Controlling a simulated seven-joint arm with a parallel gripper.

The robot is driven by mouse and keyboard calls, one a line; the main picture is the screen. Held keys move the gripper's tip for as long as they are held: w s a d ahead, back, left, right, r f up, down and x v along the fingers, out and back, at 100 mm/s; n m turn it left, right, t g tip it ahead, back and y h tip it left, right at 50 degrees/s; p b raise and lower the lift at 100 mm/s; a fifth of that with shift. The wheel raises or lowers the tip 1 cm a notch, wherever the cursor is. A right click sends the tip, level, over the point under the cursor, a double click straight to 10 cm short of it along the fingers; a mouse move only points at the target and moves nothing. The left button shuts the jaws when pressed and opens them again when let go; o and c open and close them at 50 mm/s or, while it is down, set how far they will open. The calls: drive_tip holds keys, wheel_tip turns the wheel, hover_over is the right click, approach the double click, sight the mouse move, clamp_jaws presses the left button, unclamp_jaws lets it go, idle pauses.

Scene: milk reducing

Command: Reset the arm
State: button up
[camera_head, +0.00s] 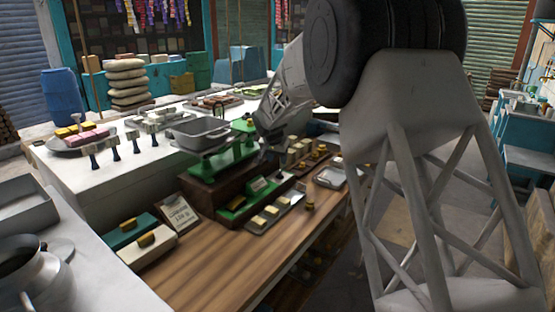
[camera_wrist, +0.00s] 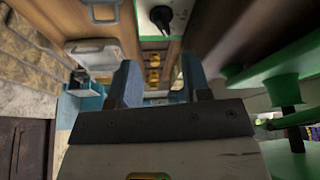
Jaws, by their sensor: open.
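My gripper (camera_head: 272,154) hangs at the end of my arm, close to the right side of the green balance scale (camera_head: 222,160) in the head view. The scale carries a grey metal pan (camera_head: 197,132) and stands on a dark wooden base. In the wrist view my gripper (camera_wrist: 160,78) has its two blue-grey fingers apart, with nothing between them. Green parts of the scale (camera_wrist: 285,85) show along the right of that view. In the head view the fingertips are small and partly lost against the scale.
On the wooden counter (camera_head: 200,270) stand a price card (camera_head: 178,213), two boxes (camera_head: 140,240) with yellow blocks, and a tray (camera_head: 270,215) of pale blocks. A small brass weight (camera_head: 309,206) stands nearby. A white dish (camera_head: 330,178) lies at right. The counter's front is clear.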

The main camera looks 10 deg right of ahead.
drive_tip(key=s+d+r+n, duration=0.1)
drive_tip(key=s+r, duration=0.3)
drive_tip(key=s, duration=0.7)
drive_tip(key=s+d+r+n, duration=0.1)
drive_tip(key=s+r, duration=0.3)
drive_tip(key=s, duration=0.6)
drive_tip(key=s+d+r+n, duration=0.1)
drive_tip(key=s+r, duration=0.3)
drive_tip(key=s, duration=0.7)
drive_tip(key=s+f+n+y, duration=0.1)
drive_tip(key=s+f, duration=0.1)
drive_tip(key=s, duration=1.2)
drive_tip(key=s+f+n+g+y, duration=0.1)
drive_tip(key=s+f+n, duration=0.1)
drive_tip(key=s, duration=1.3)
drive_tip(key=shift+s+f, duration=0.3)
drive_tip(key=shift+f, duration=0.45)
